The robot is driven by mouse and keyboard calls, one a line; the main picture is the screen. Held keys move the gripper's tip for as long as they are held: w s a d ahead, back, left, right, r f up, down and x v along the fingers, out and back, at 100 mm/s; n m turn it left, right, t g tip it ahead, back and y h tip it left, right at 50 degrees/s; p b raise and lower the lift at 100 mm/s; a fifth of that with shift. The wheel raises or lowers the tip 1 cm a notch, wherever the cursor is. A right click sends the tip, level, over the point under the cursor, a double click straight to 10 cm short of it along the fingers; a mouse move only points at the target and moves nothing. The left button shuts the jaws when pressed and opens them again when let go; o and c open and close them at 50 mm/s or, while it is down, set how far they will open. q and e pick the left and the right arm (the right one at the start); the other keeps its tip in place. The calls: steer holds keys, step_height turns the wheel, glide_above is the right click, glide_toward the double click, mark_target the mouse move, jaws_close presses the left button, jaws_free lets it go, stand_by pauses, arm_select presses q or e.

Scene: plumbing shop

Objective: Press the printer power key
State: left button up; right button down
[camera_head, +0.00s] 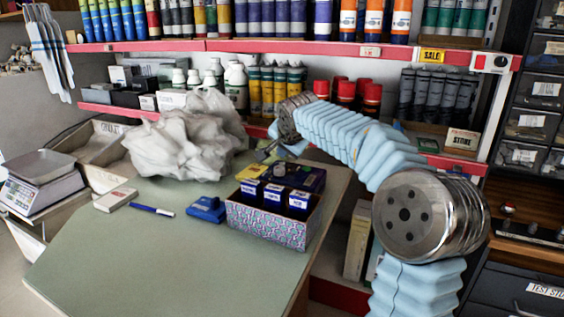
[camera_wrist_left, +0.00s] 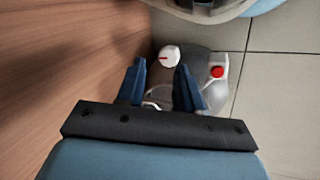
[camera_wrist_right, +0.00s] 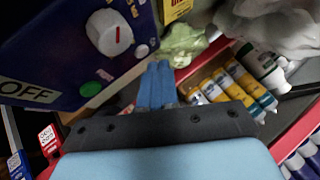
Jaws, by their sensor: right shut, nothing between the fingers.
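A dark blue boxy device with a round knob (camera_head: 280,169) stands on the counter behind a patterned box; I take it to be the printer. In the right wrist view its dark blue face (camera_wrist_right: 60,50) fills the upper left, with a white dial (camera_wrist_right: 110,32), a green round button (camera_wrist_right: 90,88), small pale buttons and an "OFF" label (camera_wrist_right: 28,92). I cannot tell which is the power key. My right gripper (camera_head: 264,153) is shut and empty, just behind the device; its fingertips (camera_wrist_right: 158,70) appear beside the face. My left gripper (camera_wrist_left: 160,82) is open and empty, away from the counter.
The patterned box (camera_head: 268,223) holds blue cartons. A blue gadget (camera_head: 206,209), a pen (camera_head: 152,210) and a crumpled white bag (camera_head: 188,140) are on the counter (camera_head: 150,260). Red-edged shelves (camera_head: 300,48) stand behind. Jugs (camera_wrist_left: 205,75) are near my left gripper.

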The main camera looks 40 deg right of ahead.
step_height(320, 180, up, 6)
steer(key=p, duration=0.4)
stand_by(0.6)
